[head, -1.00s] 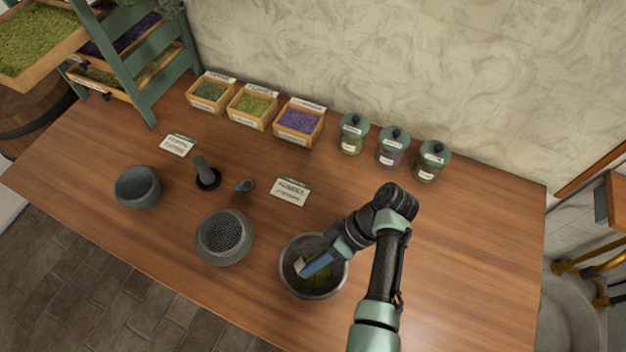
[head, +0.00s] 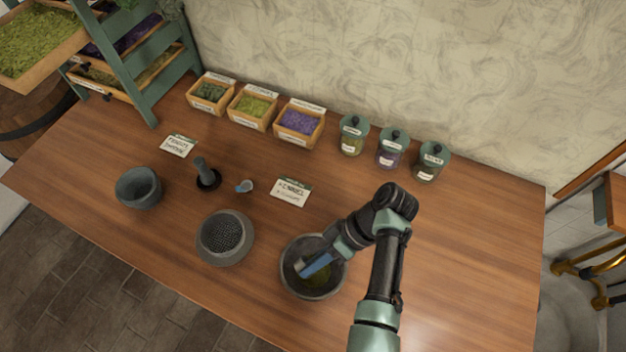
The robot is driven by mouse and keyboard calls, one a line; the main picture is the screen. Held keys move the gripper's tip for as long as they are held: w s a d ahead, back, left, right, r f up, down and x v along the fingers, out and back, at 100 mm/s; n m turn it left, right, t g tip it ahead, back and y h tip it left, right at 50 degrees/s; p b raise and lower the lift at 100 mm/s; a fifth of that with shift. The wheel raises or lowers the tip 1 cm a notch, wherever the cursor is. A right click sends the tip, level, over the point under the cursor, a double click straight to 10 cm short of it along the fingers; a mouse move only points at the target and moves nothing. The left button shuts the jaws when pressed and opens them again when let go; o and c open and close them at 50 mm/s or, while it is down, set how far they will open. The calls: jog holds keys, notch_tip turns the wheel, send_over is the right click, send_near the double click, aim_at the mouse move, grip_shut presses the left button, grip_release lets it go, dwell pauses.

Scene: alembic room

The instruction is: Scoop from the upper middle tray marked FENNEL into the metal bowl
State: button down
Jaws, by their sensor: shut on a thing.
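The metal bowl (head: 288,283) stands near the front edge of the table, with some green material (head: 320,280) in its bottom. My gripper (head: 338,249) is shut on a blue-grey scoop (head: 316,265), whose end is down inside the bowl. Whether the scoop carries anything cannot be told. A large tray of green herb (head: 40,42) is at the upper left by the green rack (head: 150,75), which holds other trays. A small tray of green herb (head: 253,107) is the middle one of three on the table. Tray labels are too small to read.
Two cards lie on the table. Three lidded jars (head: 391,150) stand by the wall. The table's right side is clear.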

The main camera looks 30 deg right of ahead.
jog(key=shift+r+p, duration=0.3)
jog(key=shift+r, duration=0.2)
jog(key=shift+r+h+p, duration=0.25)
jog(key=shift+h+p, duration=0.25)
jog(key=shift+p, duration=0.35)
jog(key=h+p, duration=0.4)
jog(key=p, duration=0.1)
jog(key=shift+s+a+r+n+t, duration=0.1)
jog(key=shift+r+n+t, duration=0.2)
jog(key=shift+r+t, duration=0.1)
jog(key=h+p, duration=0.2)
jog(key=h, duration=0.3)
jog(key=shift+r+t, duration=0.2)
jog(key=shift+t, duration=0.2)
jog(key=shift+n+h, duration=0.3)
jog(key=shift+h, duration=0.5)
jog(key=shift+r+h, duration=0.1)
jog(key=shift+h, duration=0.2)
